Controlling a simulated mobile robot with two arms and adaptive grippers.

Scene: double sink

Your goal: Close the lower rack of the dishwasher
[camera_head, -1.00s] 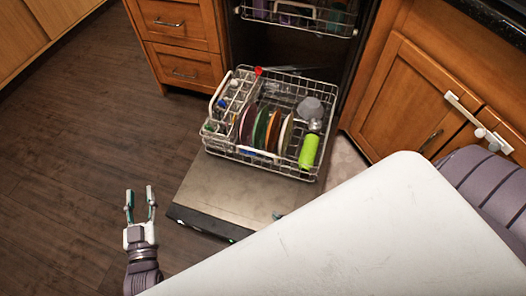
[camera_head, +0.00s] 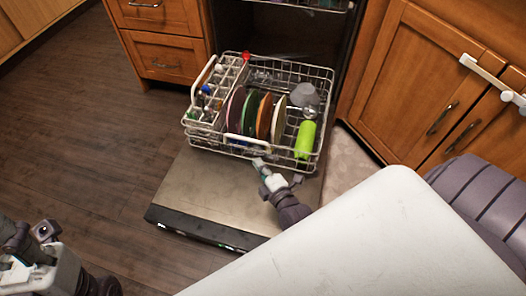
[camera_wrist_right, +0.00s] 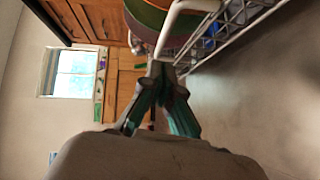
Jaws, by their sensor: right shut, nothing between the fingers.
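The lower rack (camera_head: 320,118) is pulled out over the open dishwasher door (camera_head: 195,190). It holds several plates, a green cup (camera_head: 305,139), a grey item and a cutlery basket at its left. My right gripper (camera_head: 260,164) is shut and empty at the rack's front edge, just right of the white front handle (camera_head: 246,141). In the wrist view, its closed fingertips (camera_wrist_right: 161,68) are beside a white rack rail (camera_wrist_right: 182,22); I cannot tell whether they touch. My left arm's end (camera_head: 35,272) is partly in view at the lower left, its fingers not clear.
The upper rack (camera_head: 300,4) is at the top edge. Wooden drawers (camera_head: 165,55) stand left of the dishwasher and cabinet doors (camera_head: 410,85) right of it. The dark wood floor (camera_head: 80,140) at left is clear.

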